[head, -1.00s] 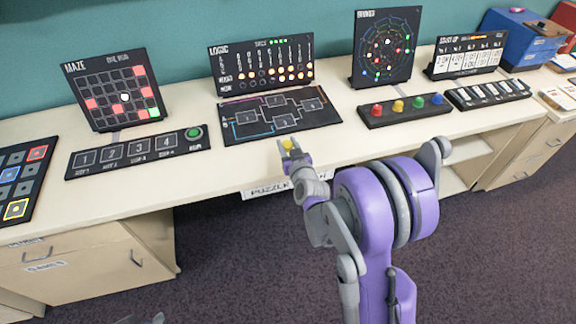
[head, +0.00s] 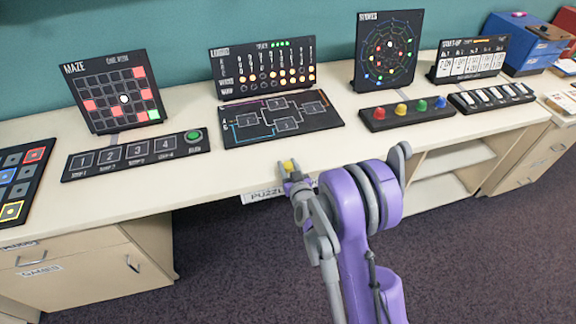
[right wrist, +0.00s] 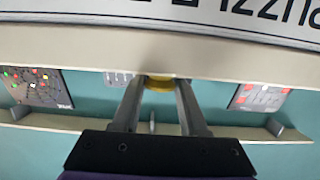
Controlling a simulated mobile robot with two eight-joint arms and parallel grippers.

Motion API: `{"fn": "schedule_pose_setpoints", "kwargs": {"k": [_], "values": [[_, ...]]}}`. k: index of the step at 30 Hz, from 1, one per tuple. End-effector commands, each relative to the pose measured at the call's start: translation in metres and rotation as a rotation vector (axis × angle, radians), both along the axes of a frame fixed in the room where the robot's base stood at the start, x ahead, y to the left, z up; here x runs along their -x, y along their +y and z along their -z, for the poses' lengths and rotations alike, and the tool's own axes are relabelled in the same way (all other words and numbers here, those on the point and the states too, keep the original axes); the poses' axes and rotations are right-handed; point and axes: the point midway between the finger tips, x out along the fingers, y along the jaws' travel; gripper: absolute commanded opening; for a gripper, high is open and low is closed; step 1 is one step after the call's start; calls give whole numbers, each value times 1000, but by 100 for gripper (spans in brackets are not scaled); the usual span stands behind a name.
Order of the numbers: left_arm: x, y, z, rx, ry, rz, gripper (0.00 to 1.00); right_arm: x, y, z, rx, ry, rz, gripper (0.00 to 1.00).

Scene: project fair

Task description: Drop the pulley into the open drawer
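A small yellow piece, which looks like the pulley (head: 288,165), sits between the fingertips of my right gripper (head: 290,170). In the head view the gripper is near the front edge of the bench, by the puzzle sign. In the right wrist view the yellow pulley (right wrist: 158,83) shows between the two fingers (right wrist: 158,95), which appear shut on it; part of it is hidden. I see no clearly open drawer; the drawer fronts at the lower left (head: 35,258) and far right look shut. My left gripper is not in view.
The bench top (head: 235,175) carries a maze panel (head: 112,92), a button strip (head: 138,153), a logic board (head: 262,68) and a row of coloured knobs (head: 402,112). A blue box (head: 525,45) stands at the back right. Dark carpet (head: 230,270) lies clear in front.

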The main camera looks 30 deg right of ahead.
Motion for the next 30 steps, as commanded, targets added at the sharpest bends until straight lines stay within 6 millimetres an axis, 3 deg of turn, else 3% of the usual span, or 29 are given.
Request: {"fn": "schedule_pose_setpoints", "kwargs": {"k": [1,5,16,20,30], "values": [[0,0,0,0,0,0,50,0,0,1,0,1,0,50],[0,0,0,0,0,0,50,0,0,0,0,1,0,72],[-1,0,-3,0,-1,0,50,1,0,-5,0,0,0,72],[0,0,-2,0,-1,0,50,19,5,-7,0,1,0,72],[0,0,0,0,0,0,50,90,21,-21,-1,1,0,72]]}}
